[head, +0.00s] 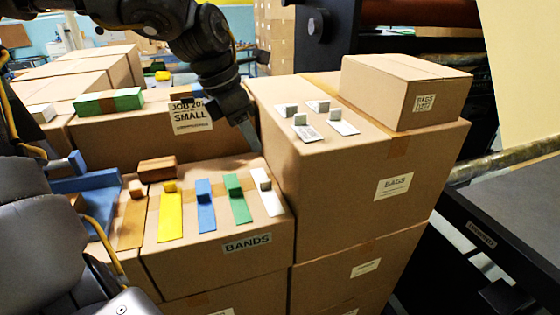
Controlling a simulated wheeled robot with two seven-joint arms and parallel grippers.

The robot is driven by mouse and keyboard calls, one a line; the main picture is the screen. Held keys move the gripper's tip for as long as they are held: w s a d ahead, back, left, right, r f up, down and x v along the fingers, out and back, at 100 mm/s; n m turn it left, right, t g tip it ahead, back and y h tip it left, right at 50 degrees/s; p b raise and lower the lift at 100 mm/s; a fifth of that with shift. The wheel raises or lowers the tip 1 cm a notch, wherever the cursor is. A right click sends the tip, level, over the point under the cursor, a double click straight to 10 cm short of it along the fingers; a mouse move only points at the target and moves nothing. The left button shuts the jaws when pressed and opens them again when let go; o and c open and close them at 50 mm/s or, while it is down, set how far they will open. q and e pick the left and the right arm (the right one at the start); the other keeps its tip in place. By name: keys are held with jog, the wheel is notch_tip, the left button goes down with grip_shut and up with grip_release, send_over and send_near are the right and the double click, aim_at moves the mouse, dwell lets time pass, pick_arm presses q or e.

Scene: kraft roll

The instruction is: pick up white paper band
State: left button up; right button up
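The white paper band (270,201) lies on top of the box labelled BANDS, at the right end of a row of bands. A pale tab or block stands at its far end. My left gripper (252,140) reaches down from the top of the head view, just beyond and above the far end of the white band. It seems apart from the band. Its fingers show edge-on, so I cannot tell whether they are open. My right gripper is not in view.
Green (238,207), blue (206,213), yellow (170,221) and brown (132,224) bands lie left of the white one. The taller BAGS box (340,200) rises close on the right, with several white pieces and a small carton (400,85) on top.

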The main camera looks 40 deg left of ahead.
pick_arm(q)
jog(key=f, duration=0.1)
jog(key=p, duration=0.1)
send_near(268, 188)
jog(key=shift+w+d+f+m+g, duration=0.2)
jog(key=shift+d+f+m+g, duration=0.1)
jog(key=shift+d+f+m, duration=0.2)
jog(key=shift+f+p, duration=0.2)
jog(key=shift+p, duration=0.25)
jog(key=x, duration=0.1)
jog(key=p+x, duration=0.1)
jog(key=x, duration=0.1)
jog(key=p+x, duration=0.1)
jog(key=shift+w+a+f, duration=0.25)
jog(key=shift+w, duration=0.1)
jog(key=shift+s, duration=0.1)
jog(key=shift+c, duration=0.3)
grip_shut()
